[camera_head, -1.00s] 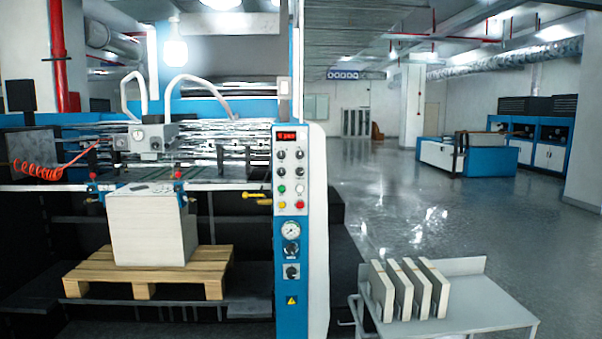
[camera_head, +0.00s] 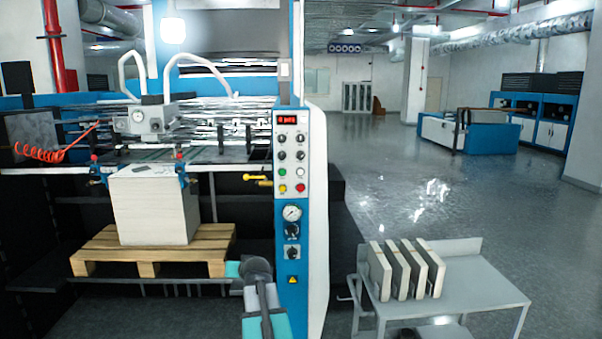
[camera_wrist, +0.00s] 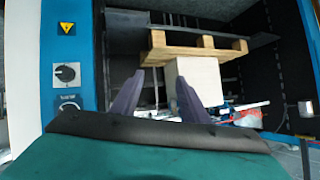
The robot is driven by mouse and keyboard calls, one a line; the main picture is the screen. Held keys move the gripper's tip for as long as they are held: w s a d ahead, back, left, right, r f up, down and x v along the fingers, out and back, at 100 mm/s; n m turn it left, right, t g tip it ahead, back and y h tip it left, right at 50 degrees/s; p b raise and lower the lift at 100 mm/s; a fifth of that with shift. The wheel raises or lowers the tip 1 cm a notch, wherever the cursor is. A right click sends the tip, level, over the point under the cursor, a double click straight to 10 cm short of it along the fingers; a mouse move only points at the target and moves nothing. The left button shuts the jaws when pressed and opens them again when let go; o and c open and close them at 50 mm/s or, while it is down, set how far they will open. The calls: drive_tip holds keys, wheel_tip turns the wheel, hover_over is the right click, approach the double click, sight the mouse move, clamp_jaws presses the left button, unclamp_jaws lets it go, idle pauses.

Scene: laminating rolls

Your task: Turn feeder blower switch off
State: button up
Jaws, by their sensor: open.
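The blue control panel (camera_head: 291,265) of the feeder machine stands upright left of centre in the head view. Below its round gauge (camera_head: 292,212) are two black rotary switches, an upper one (camera_head: 292,230) and a lower one (camera_head: 292,252). Their labels are too small to tell which is the feeder blower switch. In the wrist view, which is upside down, the lower switch (camera_wrist: 66,73) and part of the upper switch (camera_wrist: 69,104) show at the left. My gripper (camera_wrist: 158,92) is open and empty, to the side of the panel, touching neither switch.
A paper stack (camera_head: 150,215) sits on a wooden pallet (camera_head: 150,250) left of the panel. A yellow-handled valve (camera_head: 257,178) sticks out beside the panel. A grey cart (camera_head: 455,300) with several upright blocks stands at right. Open floor lies behind it.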

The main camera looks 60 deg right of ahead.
drive_tip(key=s+d+r+m+h, duration=0.1)
drive_tip(key=s+d+r, duration=0.1)
drive_tip(key=d+r, duration=0.3)
drive_tip(key=s+d+r+t+h+p, duration=0.1)
drive_tip(key=s+d+r+h, duration=0.15)
drive_tip(key=r, duration=0.45)
drive_tip(key=s+d+r+m+h, duration=0.1)
drive_tip(key=s+d+r, duration=0.15)
drive_tip(key=r, duration=0.35)
drive_tip(key=m+h+p, duration=0.2)
drive_tip(key=h, duration=0.2)
approach(302, 156)
drive_tip(key=v, duration=0.6)
drive_tip(key=shift+d+r+y, duration=0.1)
drive_tip(key=shift+r+y, duration=0.1)
drive_tip(key=shift+y, duration=0.05)
drive_tip(key=shift+p+x, duration=1.8)
drive_tip(key=shift+x, duration=5.05)
